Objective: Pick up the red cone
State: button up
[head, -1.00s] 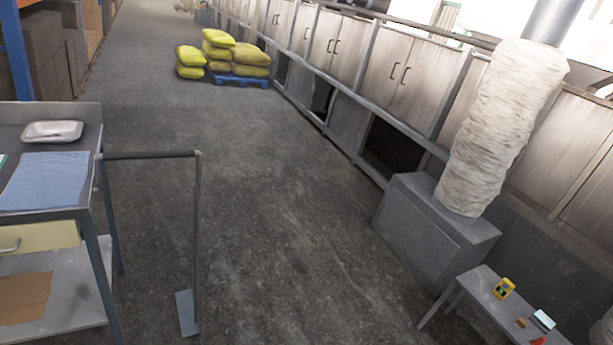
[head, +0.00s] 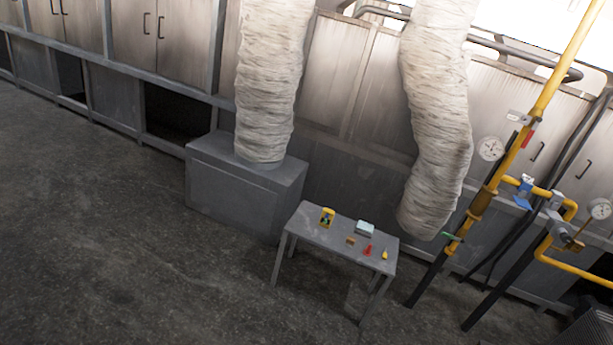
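The red cone (head: 367,250) is small and stands on a grey table (head: 316,236) right of the picture's middle, toward its front right part. A yellow object (head: 385,255) is just right of it, and a small orange-brown block (head: 350,240) is to its left. A pale blue-white box (head: 365,228) is behind it. A yellow item with a dark face (head: 327,217) is at the table's left end. My gripper is not in view.
A grey box (head: 240,190) with a thick wrapped duct stands behind the table to the left. A second wrapped duct (head: 435,120) hangs behind it. Yellow and black pipes (head: 480,200) with gauges rise at the right. The floor (head: 110,230) at left and front is clear.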

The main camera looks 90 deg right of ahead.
aim_at(367, 252)
jog(key=z, duration=1.3)
jog(key=i, duration=0.15)
jog(key=z, duration=2.05)
jog(key=i, duration=1.65)
jog(key=u, duration=0.05)
